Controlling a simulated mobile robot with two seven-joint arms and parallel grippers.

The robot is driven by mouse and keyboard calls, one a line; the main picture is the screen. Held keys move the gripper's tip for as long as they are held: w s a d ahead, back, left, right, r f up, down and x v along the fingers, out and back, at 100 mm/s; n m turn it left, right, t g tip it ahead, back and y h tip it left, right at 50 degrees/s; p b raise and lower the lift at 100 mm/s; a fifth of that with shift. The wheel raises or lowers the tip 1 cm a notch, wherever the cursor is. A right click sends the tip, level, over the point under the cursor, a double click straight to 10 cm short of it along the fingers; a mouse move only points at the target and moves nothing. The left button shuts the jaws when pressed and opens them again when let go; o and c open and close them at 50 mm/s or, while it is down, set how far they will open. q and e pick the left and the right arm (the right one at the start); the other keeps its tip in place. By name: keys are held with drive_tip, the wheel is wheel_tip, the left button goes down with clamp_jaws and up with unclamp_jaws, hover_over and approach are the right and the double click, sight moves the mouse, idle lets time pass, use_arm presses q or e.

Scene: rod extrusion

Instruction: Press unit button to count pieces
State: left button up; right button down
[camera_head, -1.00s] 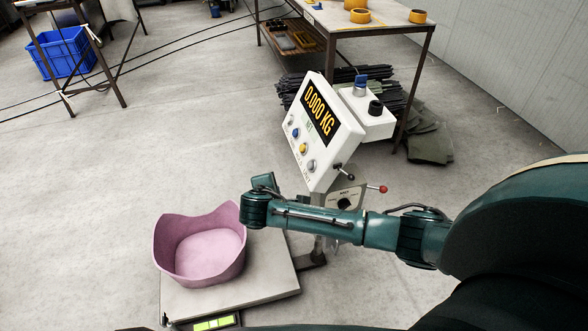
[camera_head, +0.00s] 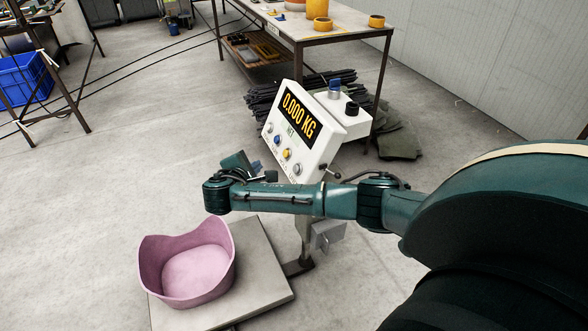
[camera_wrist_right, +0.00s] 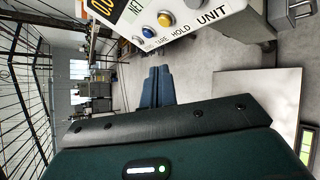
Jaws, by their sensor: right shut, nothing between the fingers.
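The white scale indicator (camera_head: 316,155) stands on a post and its display (camera_head: 299,115) reads 0.000 KG. A row of round buttons runs below the display; the unit button (camera_head: 297,169) is the pale one at the lower right end. In the right wrist view the label UNIT (camera_wrist_right: 211,17) shows at the panel's edge, with the blue and yellow buttons to its left. My right gripper (camera_head: 256,167) is shut and empty, just left of the panel's lower part and apart from the buttons. Its blue fingers (camera_wrist_right: 157,82) show below the panel in the wrist view. My left gripper is out of view.
A pink open bin (camera_head: 190,268) sits on the scale platform (camera_head: 262,267) below my right arm. A workbench (camera_head: 330,32) with yellow tape rolls stands behind the indicator. Dark bars lie under and beside it. Open floor lies to the left.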

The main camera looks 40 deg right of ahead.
use_arm(q)
drive_tip(key=b, duration=0.1)
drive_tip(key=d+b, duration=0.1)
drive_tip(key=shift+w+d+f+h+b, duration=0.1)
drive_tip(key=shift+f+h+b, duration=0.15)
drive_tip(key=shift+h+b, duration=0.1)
use_arm(e)
approach(293, 166)
drive_tip(key=w+d, duration=0.1)
drive_tip(key=w+d+f, duration=0.2)
drive_tip(key=w, duration=0.1)
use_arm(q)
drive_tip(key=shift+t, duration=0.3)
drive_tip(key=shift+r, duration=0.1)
use_arm(e)
drive_tip(key=shift+d+f, duration=0.1)
drive_tip(key=shift+d, duration=0.1)
idle(1.1)
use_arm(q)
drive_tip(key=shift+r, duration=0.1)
use_arm(e)
drive_tip(key=shift+s+d+f, duration=0.1)
drive_tip(key=shift+d, duration=0.15)
